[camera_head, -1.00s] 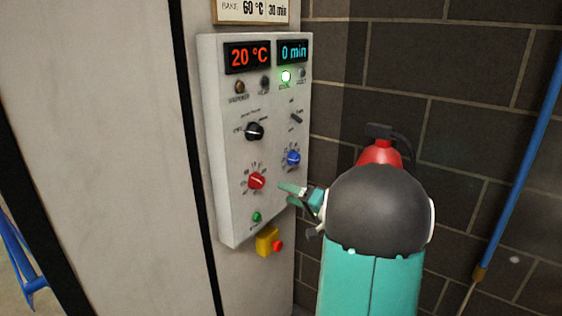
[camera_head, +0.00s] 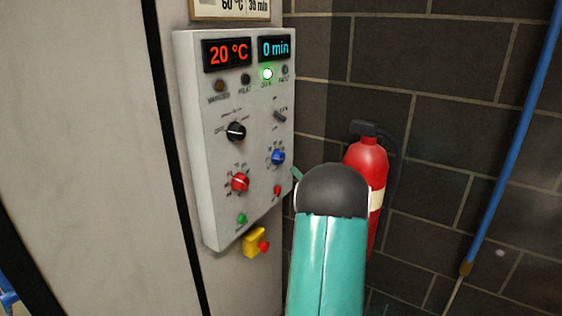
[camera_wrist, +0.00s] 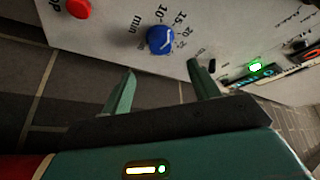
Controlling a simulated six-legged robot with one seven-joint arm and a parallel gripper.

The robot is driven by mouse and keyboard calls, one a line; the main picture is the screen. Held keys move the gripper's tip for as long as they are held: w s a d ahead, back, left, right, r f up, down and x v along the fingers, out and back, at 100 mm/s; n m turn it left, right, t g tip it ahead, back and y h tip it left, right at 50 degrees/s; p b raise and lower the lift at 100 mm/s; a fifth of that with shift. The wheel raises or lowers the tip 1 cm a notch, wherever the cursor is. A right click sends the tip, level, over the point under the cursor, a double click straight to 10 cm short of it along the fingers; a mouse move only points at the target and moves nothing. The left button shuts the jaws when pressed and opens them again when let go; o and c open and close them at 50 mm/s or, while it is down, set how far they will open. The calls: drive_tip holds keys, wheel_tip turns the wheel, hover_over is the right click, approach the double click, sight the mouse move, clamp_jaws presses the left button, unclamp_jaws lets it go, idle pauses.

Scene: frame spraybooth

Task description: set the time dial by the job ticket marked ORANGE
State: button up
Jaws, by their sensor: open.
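The blue time dial (camera_head: 278,157) is on the right side of the grey control panel (camera_head: 207,135). In the wrist view the blue dial (camera_wrist: 160,40) has a white pointer line, with "min", 10, 15 and 20 printed around it. The time display (camera_head: 274,48) reads 0 min. My gripper (camera_wrist: 163,83) is open and empty, its two fingers apart with the dial beyond and between them. In the head view my arm hides most of the gripper. A card (camera_head: 230,8) above the panel shows 60 °C and 30 min, partly cut off; no ORANGE mark is readable.
A red temperature dial (camera_head: 240,182), black switch (camera_head: 236,131), green button (camera_head: 242,218) and red button (camera_head: 277,190) are close by. A yellow box with a red button (camera_head: 255,242) is below. A fire extinguisher (camera_head: 368,165) stands right, against the dark block wall.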

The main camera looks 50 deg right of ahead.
sight(282, 159)
drive_tip(key=x, duration=1)
drive_tip(key=shift+w+a, duration=0.1)
drive_tip(key=shift+a, duration=0.1)
drive_tip(key=c, duration=0.9)
